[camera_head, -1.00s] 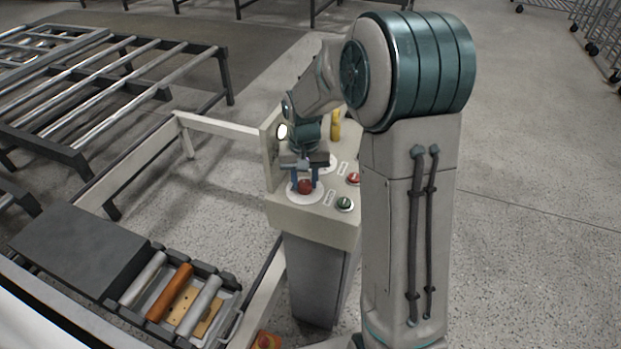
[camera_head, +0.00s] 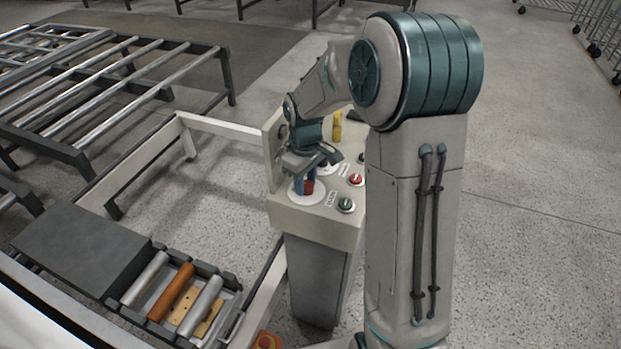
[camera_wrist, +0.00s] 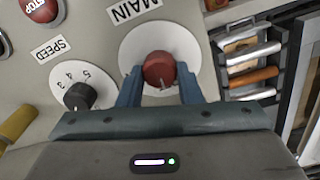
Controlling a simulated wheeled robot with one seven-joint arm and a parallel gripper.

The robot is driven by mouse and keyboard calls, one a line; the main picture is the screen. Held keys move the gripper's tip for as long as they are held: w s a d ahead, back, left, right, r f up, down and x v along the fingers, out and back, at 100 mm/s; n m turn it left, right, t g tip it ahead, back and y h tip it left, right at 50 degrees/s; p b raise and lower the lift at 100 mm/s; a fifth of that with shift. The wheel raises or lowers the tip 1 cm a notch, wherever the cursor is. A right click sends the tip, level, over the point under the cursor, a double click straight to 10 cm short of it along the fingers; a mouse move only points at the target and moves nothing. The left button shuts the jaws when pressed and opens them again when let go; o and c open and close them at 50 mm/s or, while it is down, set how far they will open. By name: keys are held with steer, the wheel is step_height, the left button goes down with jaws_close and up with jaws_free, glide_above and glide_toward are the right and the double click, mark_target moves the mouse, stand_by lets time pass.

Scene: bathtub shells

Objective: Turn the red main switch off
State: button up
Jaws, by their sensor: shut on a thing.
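The red main switch (camera_wrist: 159,70) is a round knob at the centre of a white disc (camera_wrist: 136,48), beside the label "MAIN" (camera_wrist: 132,8), in the wrist view. In the head view the red switch (camera_head: 309,188) sits at the near left of the control box top, partly hidden by a blue finger. My gripper (camera_head: 305,186) points down with its two blue fingers on either side of the knob. In the wrist view my gripper (camera_wrist: 161,88) is shut on it. The knob's marker line lies partly between the fingers.
The control box (camera_head: 315,229) also carries a red button (camera_head: 356,179), a green-centred button (camera_head: 346,204) and a yellow part (camera_head: 337,126). A black speed dial (camera_wrist: 79,96) and red stop button (camera_wrist: 41,9) lie close by. A dark round lamp (camera_head: 282,132) is on its upright panel.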

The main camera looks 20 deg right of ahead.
mark_target(306, 184)
steer(key=shift+s+f+n, duration=0.2)
steer(key=shift+s+n, duration=0.05)
steer(key=shift+n, duration=0.25)
steer(key=o, duration=1)
steer(key=shift+d, duration=0.1)
steer(key=shift+r, duration=0.1)
step_height(306, 184, up, 14)
steer(key=shift+w+f, duration=0.1)
